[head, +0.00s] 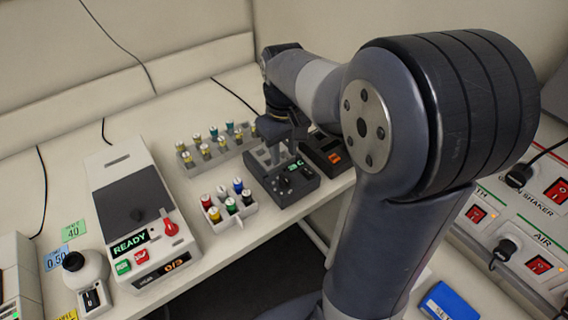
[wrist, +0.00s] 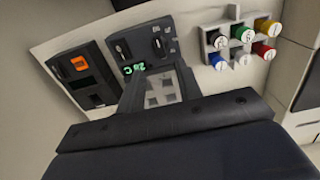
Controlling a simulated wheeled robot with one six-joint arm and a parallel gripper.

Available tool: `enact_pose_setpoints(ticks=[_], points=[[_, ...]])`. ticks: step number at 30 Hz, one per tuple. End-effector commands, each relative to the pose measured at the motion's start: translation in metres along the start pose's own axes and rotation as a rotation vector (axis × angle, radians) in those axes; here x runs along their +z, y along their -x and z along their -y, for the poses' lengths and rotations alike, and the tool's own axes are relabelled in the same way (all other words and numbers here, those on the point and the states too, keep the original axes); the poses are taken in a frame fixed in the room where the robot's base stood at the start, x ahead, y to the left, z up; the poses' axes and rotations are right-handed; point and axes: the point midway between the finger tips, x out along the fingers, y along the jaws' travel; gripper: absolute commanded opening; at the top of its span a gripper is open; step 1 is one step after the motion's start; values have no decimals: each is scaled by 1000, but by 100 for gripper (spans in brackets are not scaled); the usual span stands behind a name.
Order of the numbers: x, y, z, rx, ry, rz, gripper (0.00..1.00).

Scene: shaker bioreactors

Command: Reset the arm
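My arm reaches from the right of the head view over the bench, and my gripper (head: 282,136) points down above a dark grey device (head: 287,184) with a green display.
A small rack of coloured-cap vials (head: 235,219) stands left of the device, with a longer vial rack (head: 221,152) behind. A machine reading READY (head: 128,196) is further left. Switch panels (head: 518,232) lie at right.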

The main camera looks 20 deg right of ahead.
Motion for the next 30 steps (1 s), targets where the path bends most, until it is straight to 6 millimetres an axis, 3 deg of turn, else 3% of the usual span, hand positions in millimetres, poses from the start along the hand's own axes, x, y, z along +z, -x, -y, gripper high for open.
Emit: enact_pose_setpoints(ticks=[6,17,23,30], points=[[0,19,0,0,0,-1,34],[0,19,0,0,0,1,34],[1,0,0,-2,0,5,34],[1,-46,0,-2,0,6,34]])
